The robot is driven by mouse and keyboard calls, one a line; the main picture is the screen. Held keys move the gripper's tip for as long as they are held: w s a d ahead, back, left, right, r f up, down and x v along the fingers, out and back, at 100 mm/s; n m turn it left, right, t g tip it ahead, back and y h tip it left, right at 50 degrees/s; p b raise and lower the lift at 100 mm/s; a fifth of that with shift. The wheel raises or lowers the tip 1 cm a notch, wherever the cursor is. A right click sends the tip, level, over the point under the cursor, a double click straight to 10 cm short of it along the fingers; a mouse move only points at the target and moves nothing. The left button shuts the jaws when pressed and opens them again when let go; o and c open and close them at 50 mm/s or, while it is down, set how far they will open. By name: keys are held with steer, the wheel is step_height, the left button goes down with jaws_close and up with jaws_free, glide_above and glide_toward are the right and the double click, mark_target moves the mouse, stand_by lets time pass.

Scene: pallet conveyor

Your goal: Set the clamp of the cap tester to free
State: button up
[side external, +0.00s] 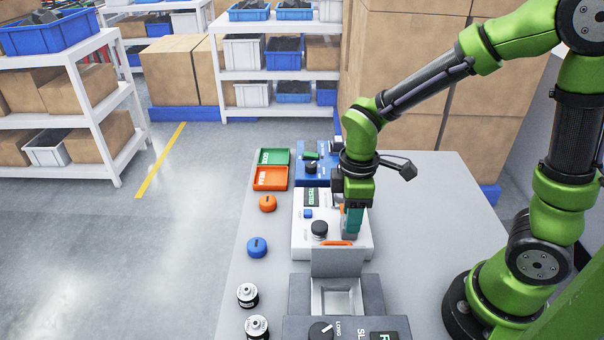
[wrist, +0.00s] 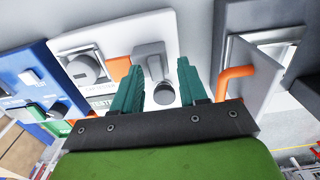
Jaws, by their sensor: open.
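I cannot tell the clamp's setting. My gripper (side external: 350,234) points down over the unit's right side. In the wrist view my gripper (wrist: 159,82) has its teal fingers apart, one on each side of the lever-like part, with nothing visibly held. Contact is unclear.
A grey box with a raised lid (side external: 338,262) and orange handle (side external: 336,243) stands close in front. A blue unit (side external: 318,178) is behind. Green (side external: 273,157) and orange (side external: 270,179) trays, orange (side external: 267,203) and blue (side external: 257,247) caps, and cylinders (side external: 247,294) line the left.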

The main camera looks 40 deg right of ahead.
step_height(320, 180, up, 16)
steer(key=shift+r, duration=0.2)
stand_by(0.4)
steer(key=s+d+m+t+y, duration=0.2)
steer(key=s+m+t, duration=0.4)
steer(key=m, duration=0.7)
steer(key=shift+d+f+t, duration=0.25)
steer(key=shift+f+t, duration=0.15)
steer(key=shift+t, duration=0.2)
stand_by(0.4)
